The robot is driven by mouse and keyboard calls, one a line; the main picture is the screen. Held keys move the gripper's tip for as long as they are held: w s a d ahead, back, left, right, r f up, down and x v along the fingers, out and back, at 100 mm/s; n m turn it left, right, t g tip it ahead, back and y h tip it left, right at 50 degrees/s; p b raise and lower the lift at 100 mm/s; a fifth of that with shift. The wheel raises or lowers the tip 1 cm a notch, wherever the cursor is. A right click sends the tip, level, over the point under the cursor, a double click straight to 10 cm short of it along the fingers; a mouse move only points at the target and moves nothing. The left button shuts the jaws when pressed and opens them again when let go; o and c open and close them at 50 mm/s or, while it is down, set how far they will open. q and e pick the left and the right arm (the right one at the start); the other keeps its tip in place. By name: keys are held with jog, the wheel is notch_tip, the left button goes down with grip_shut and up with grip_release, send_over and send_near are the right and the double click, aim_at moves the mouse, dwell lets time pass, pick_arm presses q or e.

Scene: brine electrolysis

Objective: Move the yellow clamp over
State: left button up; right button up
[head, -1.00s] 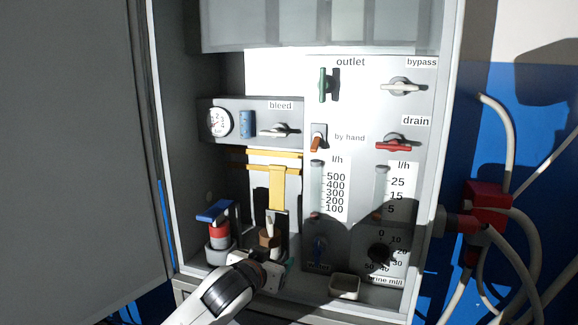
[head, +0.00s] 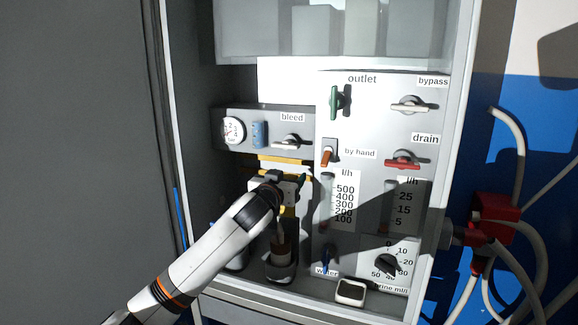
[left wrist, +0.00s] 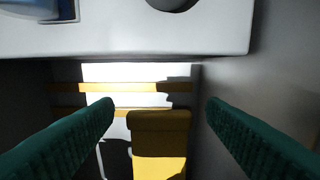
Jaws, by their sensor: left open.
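The yellow clamp (left wrist: 160,145) shows in the left wrist view as a broad yellow block with a strip running down from it. It lies between the two green fingers of my left gripper (left wrist: 160,106), which stand open with room on both sides. The clamp's top is at the lower of two yellow rails (left wrist: 128,87). In the head view my left gripper (head: 287,184) is in front of the clamp and hides most of it; the yellow rails (head: 285,160) show just above. I cannot tell how far the fingertips are from the clamp. My right gripper is out of view.
The grey bleed box (head: 265,130) juts out just above my left gripper. The panel with the outlet handle (head: 336,103) and flow gauges stands to the right. A brown-topped holder (head: 282,262) sits below, and a small white tray (head: 350,292) lies lower right.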

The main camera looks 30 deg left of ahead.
pick_arm(q)
jog(key=shift+x, duration=0.95)
